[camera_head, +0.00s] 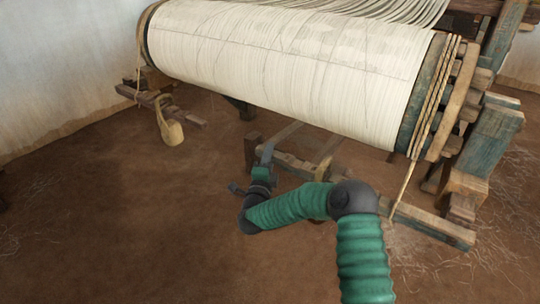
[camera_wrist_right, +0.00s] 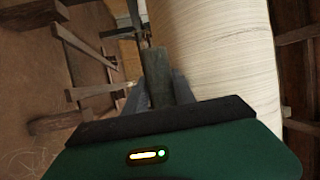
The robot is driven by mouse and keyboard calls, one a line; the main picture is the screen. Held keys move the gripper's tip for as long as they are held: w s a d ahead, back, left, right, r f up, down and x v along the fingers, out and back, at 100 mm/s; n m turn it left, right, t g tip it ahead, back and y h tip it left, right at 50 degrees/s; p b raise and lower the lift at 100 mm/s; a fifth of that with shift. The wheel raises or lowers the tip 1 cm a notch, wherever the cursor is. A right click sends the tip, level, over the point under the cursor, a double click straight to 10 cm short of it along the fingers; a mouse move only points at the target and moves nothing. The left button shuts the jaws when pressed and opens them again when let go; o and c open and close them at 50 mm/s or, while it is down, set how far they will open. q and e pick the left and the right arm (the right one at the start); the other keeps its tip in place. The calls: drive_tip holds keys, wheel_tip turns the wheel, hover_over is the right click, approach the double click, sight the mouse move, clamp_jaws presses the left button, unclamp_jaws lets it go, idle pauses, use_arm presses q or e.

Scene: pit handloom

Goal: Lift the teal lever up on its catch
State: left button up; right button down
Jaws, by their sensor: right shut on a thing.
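In the wrist view, the teal lever (camera_wrist_right: 156,72) appears as a worn grey-teal bar rising between my two fingers. My right gripper (camera_wrist_right: 158,92) is shut on it, with one grey finger on each side. The lower part of the lever is hidden behind the gripper body. In the head view, my right gripper (camera_head: 267,155) is below the front of the cloth roll, at the end of my green arm. The lever is hard to make out there, and I cannot tell its catch. My left gripper is not in view.
The large cream roll (camera_head: 290,65) hangs just above and behind the gripper. Low wooden beams (camera_head: 295,163) lie around it, and the loom's post (camera_head: 485,145) stands to the right. A wooden piece (camera_head: 170,131) hangs at left. The front floor is open.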

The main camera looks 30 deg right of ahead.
drive_tip(key=shift+f, duration=0.3)
idle(0.4)
drive_tip(key=r+p, duration=0.1)
drive_tip(key=r, duration=0.2)
drive_tip(key=r+m+p, duration=0.1)
drive_tip(key=r+p, duration=0.1)
drive_tip(key=r+m+p, duration=0.1)
drive_tip(key=r, duration=0.2)
drive_tip(key=shift+s+r+h+p, duration=0.3)
drive_tip(key=shift+p, duration=0.05)
drive_tip(key=shift+f, duration=0.15)
drive_tip(key=c, duration=1)
unclamp_jaws()
drive_tip(key=shift+d, duration=0.1)
drive_tip(key=shift+c, duration=0.2)
